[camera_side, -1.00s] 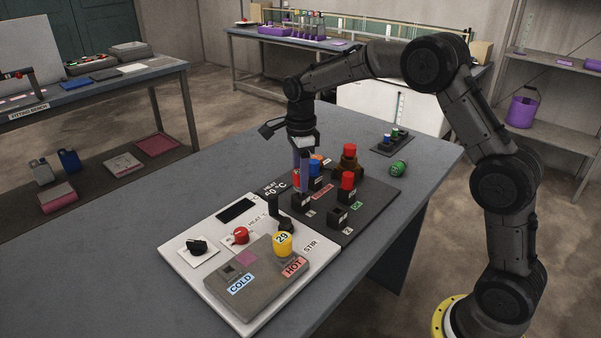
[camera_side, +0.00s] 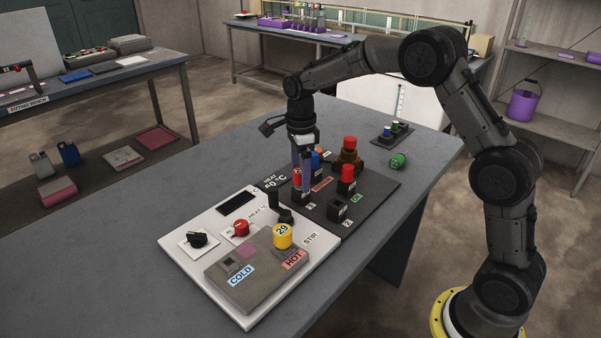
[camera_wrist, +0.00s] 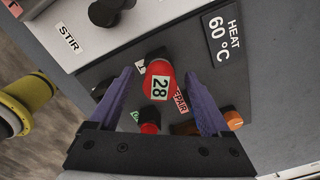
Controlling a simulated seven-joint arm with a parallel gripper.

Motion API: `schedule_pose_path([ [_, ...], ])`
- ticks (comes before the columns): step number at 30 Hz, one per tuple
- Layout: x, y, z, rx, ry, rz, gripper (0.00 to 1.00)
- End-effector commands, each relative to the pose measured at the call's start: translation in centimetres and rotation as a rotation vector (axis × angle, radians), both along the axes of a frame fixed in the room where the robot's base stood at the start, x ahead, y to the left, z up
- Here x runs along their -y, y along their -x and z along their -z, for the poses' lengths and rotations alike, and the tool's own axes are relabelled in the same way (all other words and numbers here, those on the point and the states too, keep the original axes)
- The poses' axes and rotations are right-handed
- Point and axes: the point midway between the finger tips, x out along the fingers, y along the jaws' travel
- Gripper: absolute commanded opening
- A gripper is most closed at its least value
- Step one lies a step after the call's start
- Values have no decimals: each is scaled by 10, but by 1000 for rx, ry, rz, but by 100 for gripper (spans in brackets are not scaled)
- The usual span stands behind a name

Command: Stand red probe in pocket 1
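The red probe (camera_wrist: 162,72), marked 28 on its top, is between my two purple fingers in the wrist view. In the side view the red probe (camera_side: 297,179) shows beside the fingers, over the black block of pocket 1 (camera_side: 303,197). It looks roughly upright. Its lower end is hidden, so how deep it sits I cannot tell. My gripper (camera_side: 303,178) points down around it. In the wrist view my gripper (camera_wrist: 162,76) has its fingers apart, with small gaps beside the probe. The empty-looking black block of pocket 2 (camera_side: 337,209) stands to the right.
A second red-topped piece (camera_side: 347,173), a blue one (camera_side: 316,160) and a taller red-capped brown stand (camera_side: 349,150) are close behind. A yellow piece marked 29 (camera_side: 282,237) stands on the grey plate in front. A green piece (camera_side: 398,160) lies at the right.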

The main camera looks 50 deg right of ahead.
Motion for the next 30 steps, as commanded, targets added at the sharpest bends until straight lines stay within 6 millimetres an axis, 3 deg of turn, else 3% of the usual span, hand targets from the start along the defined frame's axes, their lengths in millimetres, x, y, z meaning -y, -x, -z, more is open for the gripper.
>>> schedule_pose_path([
  [8,0,0,-3,0,0,0,81],
  [21,0,-1,-46,2,0,0,81],
  [30,0,0,-50,-1,0,0,81],
])
